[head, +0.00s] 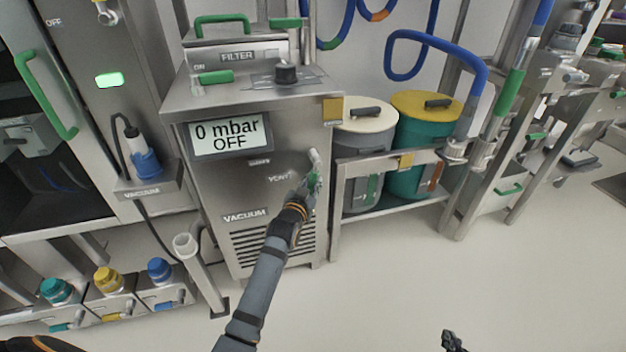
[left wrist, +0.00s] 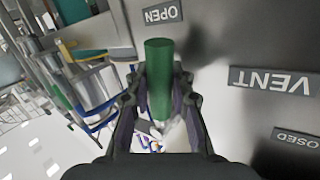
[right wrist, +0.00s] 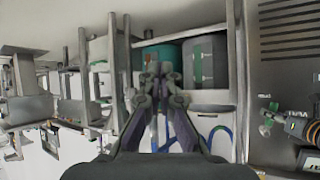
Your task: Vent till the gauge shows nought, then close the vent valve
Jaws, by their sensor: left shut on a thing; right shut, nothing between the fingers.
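The gauge display (head: 228,137) on the steel vacuum unit reads "0 mbar OFF". The vent valve's lever has a green grip (left wrist: 160,78), and its free end points toward the OPEN label (left wrist: 162,14). The CLOSED label (left wrist: 297,138) is off to the side, partly cut off, near the VENT label (left wrist: 275,82). My left gripper (head: 313,180) is shut on the green grip; its fingers (left wrist: 160,95) lie on both sides of it. In the head view the hand hides most of the lever. My right gripper (head: 452,341) is shut and empty, low over the floor; its fingertips also show in the right wrist view (right wrist: 158,75).
A cream-lidded drum (head: 365,116) and a yellow-lidded green drum (head: 425,105) stand in a steel rack right of the unit. A blue hose (head: 435,38) arches above them. A short pipe (head: 200,270) stands at lower left. The floor (head: 400,280) in front is clear.

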